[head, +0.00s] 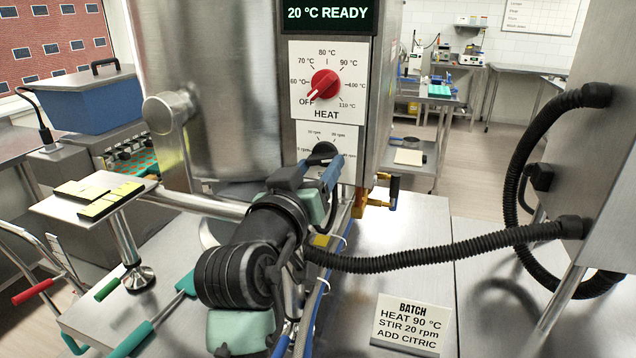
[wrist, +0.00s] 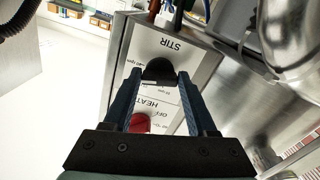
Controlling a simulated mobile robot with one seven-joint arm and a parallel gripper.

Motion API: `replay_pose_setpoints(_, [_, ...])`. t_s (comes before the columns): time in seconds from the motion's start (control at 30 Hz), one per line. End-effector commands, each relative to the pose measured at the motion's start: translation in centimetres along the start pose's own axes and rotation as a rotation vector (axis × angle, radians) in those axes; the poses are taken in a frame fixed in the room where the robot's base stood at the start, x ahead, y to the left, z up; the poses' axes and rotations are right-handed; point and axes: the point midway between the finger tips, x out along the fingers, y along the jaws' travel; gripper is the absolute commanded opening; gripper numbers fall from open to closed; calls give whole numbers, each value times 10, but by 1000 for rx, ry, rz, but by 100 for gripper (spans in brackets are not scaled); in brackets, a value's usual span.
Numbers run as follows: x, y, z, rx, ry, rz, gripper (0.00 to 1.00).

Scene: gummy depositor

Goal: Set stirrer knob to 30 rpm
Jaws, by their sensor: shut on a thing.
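The black stirrer knob (head: 323,150) sits on the white STIR plate (head: 312,133) below the HEAT dial, on the front of the steel kettle's control box. My gripper (head: 320,165) reaches up to it from below, its blue fingers closed on either side of the knob. In the wrist view my gripper (wrist: 159,78) has the dark knob (wrist: 158,70) between its fingertips, and the plate appears upside down. Some rpm marks show around the knob, but fingers cover part of the scale. I cannot tell which mark the knob points to.
The red HEAT knob (head: 324,84) points to OFF just above. The display (head: 328,14) reads 20 °C READY. A batch card (head: 408,324) reads HEAT 90 °C, STIR 20 rpm, ADD CITRIC. A black hose (head: 440,250) crosses to the right; a brass valve (head: 372,200) is near my gripper.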

Motion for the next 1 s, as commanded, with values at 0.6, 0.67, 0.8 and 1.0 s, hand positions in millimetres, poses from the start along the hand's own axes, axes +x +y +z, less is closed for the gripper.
replay_pose_setpoints(0.6, [0,-2,2,270,-5,0,2])
replay_pose_setpoints(0.67, [0,-2,2,276,-5,0,2])
replay_pose_setpoints(0.8, [0,-2,2,281,-5,0,2])
replay_pose_setpoints(1.0, [0,-2,2,281,-5,0,2])
